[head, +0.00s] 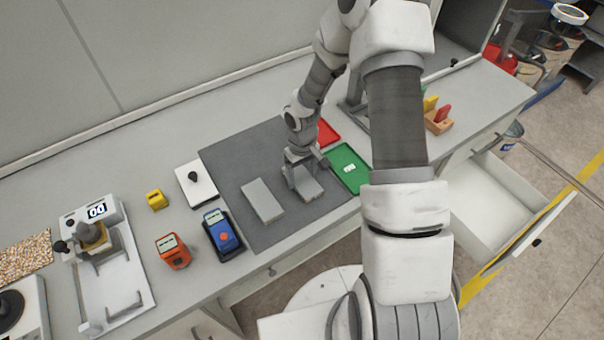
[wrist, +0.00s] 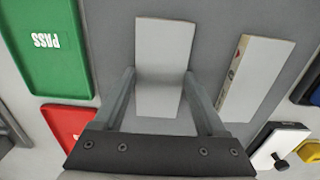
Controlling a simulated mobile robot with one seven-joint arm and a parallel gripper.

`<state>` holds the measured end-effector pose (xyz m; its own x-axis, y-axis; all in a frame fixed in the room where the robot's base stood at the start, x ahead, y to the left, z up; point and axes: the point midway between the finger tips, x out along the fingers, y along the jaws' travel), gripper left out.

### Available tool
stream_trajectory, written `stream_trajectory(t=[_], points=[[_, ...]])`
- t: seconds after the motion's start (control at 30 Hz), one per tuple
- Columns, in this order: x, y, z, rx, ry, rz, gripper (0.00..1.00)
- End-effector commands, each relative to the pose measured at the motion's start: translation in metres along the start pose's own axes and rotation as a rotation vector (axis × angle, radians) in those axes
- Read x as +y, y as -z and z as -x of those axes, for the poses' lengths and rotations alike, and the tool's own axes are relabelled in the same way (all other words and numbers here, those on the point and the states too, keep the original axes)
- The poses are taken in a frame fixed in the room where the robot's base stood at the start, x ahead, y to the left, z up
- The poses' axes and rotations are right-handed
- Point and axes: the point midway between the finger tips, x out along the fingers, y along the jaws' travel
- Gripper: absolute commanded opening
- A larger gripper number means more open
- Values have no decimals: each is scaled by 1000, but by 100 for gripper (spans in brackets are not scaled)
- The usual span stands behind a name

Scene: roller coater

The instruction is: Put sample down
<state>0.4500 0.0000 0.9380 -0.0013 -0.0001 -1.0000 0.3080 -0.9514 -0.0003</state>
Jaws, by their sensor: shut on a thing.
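My gripper (head: 304,172) is shut on a light grey rectangular sample plate (head: 309,187) at the right part of the dark grey mat (head: 230,156). In the wrist view the same sample (wrist: 162,65) lies between the two fingers, one on each long side. I cannot tell whether it touches the mat or is just above it. A second grey sample (head: 262,201) lies on the mat to the left, apart from my gripper; it also shows in the wrist view (wrist: 256,78). A green tray (head: 341,156) marked PASS and a red tray (head: 328,133) are to the right.
A blue handheld device (head: 222,232) in a dark cradle and an orange device (head: 173,251) stand left of the mat. A white plate with a black knob (head: 196,182) and a yellow block (head: 156,199) are behind them. An open drawer (head: 495,205) sticks out at right.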

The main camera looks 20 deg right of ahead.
Motion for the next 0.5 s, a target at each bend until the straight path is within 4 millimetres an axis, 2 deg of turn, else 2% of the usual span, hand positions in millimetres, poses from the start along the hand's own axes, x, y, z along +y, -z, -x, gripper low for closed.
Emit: stream_trajectory(t=[0.3,0.33,0.43,0.47,0.5], points=[[0,0,-4,1,0,1,16],[0,0,-3,1,0,1,78],[0,0,-2,1,0,1,96],[0,0,-2,1,0,1,100],[0,0,-2,1,0,1,100]])
